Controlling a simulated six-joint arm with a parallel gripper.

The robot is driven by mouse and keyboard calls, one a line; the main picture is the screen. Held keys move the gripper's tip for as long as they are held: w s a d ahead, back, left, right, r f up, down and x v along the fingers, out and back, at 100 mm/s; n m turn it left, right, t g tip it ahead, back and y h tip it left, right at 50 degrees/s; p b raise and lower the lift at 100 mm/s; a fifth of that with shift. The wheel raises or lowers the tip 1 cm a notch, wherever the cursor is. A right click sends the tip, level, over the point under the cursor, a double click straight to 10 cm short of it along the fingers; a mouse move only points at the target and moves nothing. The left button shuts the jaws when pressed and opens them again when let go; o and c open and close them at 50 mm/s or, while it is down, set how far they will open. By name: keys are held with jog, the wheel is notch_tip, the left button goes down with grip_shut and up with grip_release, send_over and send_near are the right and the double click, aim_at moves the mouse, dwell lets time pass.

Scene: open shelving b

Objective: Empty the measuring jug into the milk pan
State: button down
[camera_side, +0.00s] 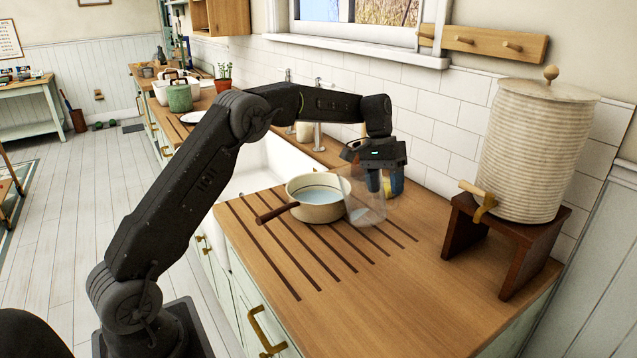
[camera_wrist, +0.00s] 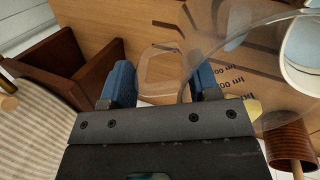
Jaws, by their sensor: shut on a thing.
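The milk pan (camera_side: 303,212) is cream with a brown handle and sits on the wooden counter, with pale blue liquid (camera_side: 321,194) in it. In the wrist view part of the pan (camera_wrist: 289,73) shows at the upper right edge. The clear measuring jug (camera_side: 362,212) looks about upright, right beside the pan. I see no clear liquid in it; whether it touches the counter I cannot tell. My gripper (camera_side: 384,186) is shut on the jug's clear handle (camera_wrist: 146,72), which lies between the blue fingers in the wrist view.
A ribbed crock (camera_side: 532,150) with a tap stands on a dark wooden stand (camera_side: 519,240) at the right. A blue and yellow item (camera_side: 397,181) is partly hidden behind my gripper. The white sink (camera_side: 247,176) lies left of the pan. The front counter (camera_side: 410,290) is clear.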

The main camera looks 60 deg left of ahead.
jog(key=f, duration=0.1)
jog(key=d+f+y, duration=0.1)
jog(key=y, duration=0.1)
jog(key=shift+w+d+f+g, duration=0.25)
jog(key=shift+d+f+g, duration=0.05)
jog(key=shift+d+f, duration=0.1)
jog(key=shift+w+d+f+y, duration=0.15)
jog(key=shift+d+f+y, duration=0.4)
jog(key=shift+y, duration=0.25)
jog(key=shift+r, duration=2.85)
jog(key=s+f+m, duration=0.4)
jog(key=s+m, duration=0.2)
jog(key=s, duration=0.5)
jog(key=shift+s+d+y, duration=0.3)
jog(key=shift+d+y, duration=0.1)
jog(key=shift+d, duration=0.05)
